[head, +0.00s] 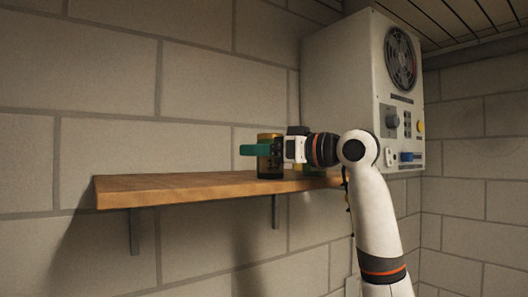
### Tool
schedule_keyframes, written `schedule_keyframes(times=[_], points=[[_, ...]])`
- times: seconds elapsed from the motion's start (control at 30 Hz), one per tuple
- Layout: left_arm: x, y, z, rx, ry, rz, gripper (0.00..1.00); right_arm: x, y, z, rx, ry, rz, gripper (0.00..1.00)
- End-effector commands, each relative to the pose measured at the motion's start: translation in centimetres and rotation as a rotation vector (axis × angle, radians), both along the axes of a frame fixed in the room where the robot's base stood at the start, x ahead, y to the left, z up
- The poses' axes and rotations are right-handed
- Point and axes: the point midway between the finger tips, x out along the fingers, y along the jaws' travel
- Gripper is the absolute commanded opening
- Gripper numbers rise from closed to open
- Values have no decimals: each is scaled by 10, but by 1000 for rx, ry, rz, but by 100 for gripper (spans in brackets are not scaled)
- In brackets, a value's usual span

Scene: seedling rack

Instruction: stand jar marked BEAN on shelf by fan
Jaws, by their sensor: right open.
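A dark jar (270,167) with a gold-brown lid stands upright on the wooden shelf (180,189), near its right part. I cannot read any marking on it. My right gripper (257,150) is at the jar, reaching in from the right. Its teal finger crosses in front of the jar and sticks out to the left; the jaws are open around the jar. The far finger is hidden. The fan (402,60) is set in a pale grey box on the wall, right of the shelf. My left gripper is out of view.
A small yellow-green thing (313,169) shows partly on the shelf behind my right wrist. The grey fan box (340,75) with knobs hangs close to my right arm. The shelf's left and middle are clear. Brick walls stand behind.

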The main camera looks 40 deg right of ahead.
Motion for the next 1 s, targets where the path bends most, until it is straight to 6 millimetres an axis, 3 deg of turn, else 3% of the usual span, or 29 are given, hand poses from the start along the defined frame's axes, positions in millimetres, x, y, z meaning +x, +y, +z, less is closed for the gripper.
schedule_keyframes(times=[0.17,0.4,0.6,1.0], points=[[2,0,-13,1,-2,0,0,-22,-7,-3,0,-3,-2,71],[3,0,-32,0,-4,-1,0,-73,-22,-2,-1,-4,-3,71],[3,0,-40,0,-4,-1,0,-104,-30,-1,0,-2,-1,71],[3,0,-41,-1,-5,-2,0,-115,-33,0,0,0,0,71]])
